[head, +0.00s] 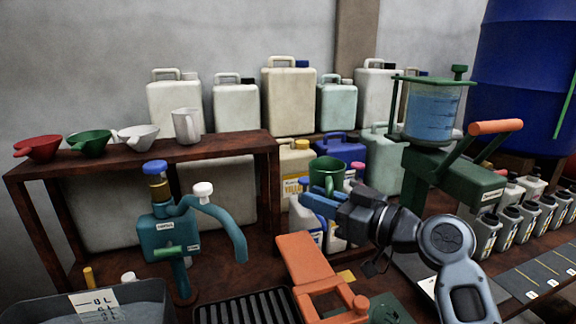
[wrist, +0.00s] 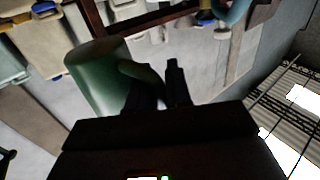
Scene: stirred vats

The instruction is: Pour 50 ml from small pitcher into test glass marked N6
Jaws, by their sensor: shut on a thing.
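A green pitcher (head: 345,181) is held up in the middle of the head view, roughly upright. It also shows in the wrist view (wrist: 92,75), with its handle between my fingers. My gripper (head: 318,203) is shut on that handle; its dark fingers show in the wrist view (wrist: 158,88). The pitcher's contents are hidden. A white pitcher (head: 187,127) stands on the wooden shelf. I cannot make out a test glass marked N6.
An orange device (head: 312,265) and a teal tap pump (head: 165,235) stand in front. A green stand (head: 450,180) with a blue-liquid vessel (head: 433,112) is right of the gripper. Several canisters line the back. Several small bottles (head: 510,222) stand at right.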

